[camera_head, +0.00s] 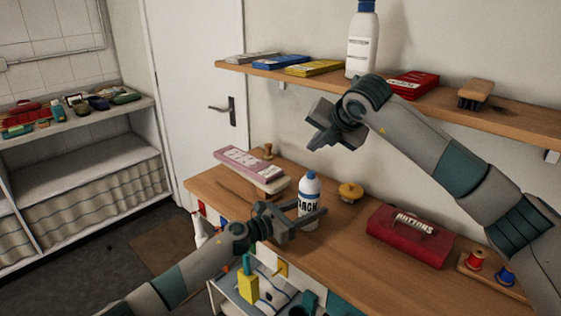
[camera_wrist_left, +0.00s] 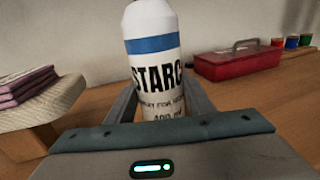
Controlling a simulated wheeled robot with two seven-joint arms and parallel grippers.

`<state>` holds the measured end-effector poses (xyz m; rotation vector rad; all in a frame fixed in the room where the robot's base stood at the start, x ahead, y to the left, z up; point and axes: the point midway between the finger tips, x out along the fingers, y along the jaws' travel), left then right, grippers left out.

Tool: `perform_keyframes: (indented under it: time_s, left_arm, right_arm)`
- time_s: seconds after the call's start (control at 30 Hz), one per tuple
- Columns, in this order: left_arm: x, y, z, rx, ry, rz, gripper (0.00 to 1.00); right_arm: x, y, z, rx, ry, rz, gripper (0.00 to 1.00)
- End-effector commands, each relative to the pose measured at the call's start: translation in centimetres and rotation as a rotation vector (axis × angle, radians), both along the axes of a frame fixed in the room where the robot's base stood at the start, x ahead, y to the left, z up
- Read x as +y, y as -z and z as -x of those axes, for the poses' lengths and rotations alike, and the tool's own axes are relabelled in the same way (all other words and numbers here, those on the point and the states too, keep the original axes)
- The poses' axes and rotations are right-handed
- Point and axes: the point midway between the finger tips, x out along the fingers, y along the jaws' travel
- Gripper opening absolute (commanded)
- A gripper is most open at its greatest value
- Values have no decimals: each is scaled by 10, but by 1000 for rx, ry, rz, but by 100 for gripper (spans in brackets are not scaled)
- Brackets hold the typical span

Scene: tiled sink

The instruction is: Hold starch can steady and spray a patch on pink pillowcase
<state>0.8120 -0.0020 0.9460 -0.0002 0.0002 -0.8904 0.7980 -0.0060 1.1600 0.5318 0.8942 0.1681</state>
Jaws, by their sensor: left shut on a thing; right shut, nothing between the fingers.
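The starch can (camera_head: 310,187) is white with a blue band and stands upright on the wooden worktop. It also shows in the left wrist view (camera_wrist_left: 155,55), with its top cut off. My left gripper (camera_head: 311,216) is shut on the lower part of the can, one finger on each side. My right gripper (camera_head: 322,132) is shut and empty, in the air above and behind the can. The pink pillowcase (camera_head: 247,162) lies folded on a small padded board (camera_head: 270,186) to the left of the can. It also shows in the left wrist view (camera_wrist_left: 22,85).
A yellow round pincushion-like item (camera_head: 350,191) is right of the can. A red buttons box (camera_head: 410,236) and thread spools (camera_head: 474,261) stand farther right. A wall shelf (camera_head: 520,113) with a white bottle (camera_head: 362,45) overhangs the worktop (camera_head: 345,240).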

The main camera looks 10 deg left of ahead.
Motion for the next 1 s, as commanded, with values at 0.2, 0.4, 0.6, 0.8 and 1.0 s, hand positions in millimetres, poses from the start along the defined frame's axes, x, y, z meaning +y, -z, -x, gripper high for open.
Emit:
perform_keyframes:
  time_s: [0.2,0.4,0.6,0.8,1.0]
  left_arm:
    - [0,0,0,0,0,0,12]
    - [0,0,0,0,0,0,55]
    - [0,0,0,0,0,0,70]
    - [1,0,0,0,0,0,70]
    - [9,1,7,0,-1,-1,70]
  right_arm:
    - [0,0,0,0,0,0,0]
    - [0,0,0,0,0,0,0]
    - [0,0,0,0,0,0,0]
    - [0,0,0,0,0,0,0]
    - [0,0,0,0,0,0,0]
